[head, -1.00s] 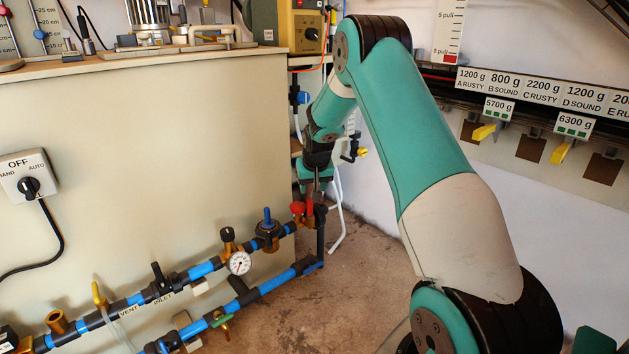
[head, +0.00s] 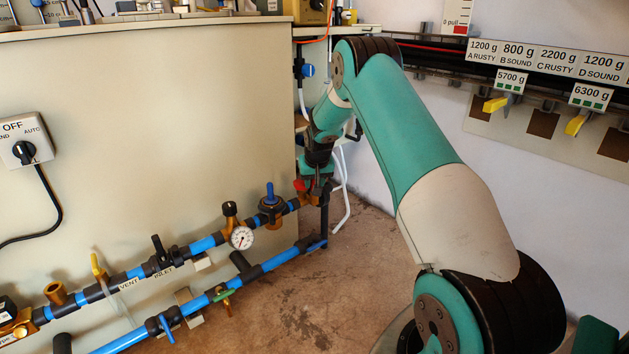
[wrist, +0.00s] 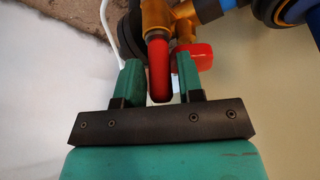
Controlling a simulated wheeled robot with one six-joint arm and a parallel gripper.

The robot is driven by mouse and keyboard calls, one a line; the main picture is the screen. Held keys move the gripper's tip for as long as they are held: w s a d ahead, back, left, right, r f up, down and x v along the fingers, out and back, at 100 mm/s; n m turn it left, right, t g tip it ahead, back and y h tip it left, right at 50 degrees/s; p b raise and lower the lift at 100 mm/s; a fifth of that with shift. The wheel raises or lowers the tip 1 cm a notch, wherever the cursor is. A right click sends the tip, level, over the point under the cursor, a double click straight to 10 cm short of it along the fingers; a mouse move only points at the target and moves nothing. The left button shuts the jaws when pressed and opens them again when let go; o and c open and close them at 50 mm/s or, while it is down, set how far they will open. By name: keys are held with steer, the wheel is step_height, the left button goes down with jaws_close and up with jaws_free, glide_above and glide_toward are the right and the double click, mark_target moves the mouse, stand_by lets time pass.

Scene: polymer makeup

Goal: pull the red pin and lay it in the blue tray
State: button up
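A red, rounded, upright piece (wrist: 158,68), which may be the red pin, stands at the brass fitting (wrist: 183,22) at the pipe's end. My gripper (wrist: 161,80) is open, with one green finger on each side of this piece and small gaps showing. A second red part (wrist: 202,56) sits just outside the right finger. In the head view my gripper (head: 317,178) is down at the right end of the upper pipe, and one red part (head: 299,185) shows at its left. The rest is hidden behind my gripper. No blue tray is in view.
Blue and black pipes (head: 205,243) run along the beige cabinet (head: 150,130), with a gauge (head: 241,237), a blue-handled valve (head: 270,200) and a yellow lever (head: 97,265). A white hose (head: 345,190) hangs behind my gripper. The brown floor (head: 300,290) is clear in front.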

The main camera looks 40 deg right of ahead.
jaws_close()
steer(key=shift+r+p, duration=0.7)
steer(key=shift+p, duration=0.05)
steer(key=shift+r+p, duration=2.2)
steer(key=shift+r, duration=0.25)
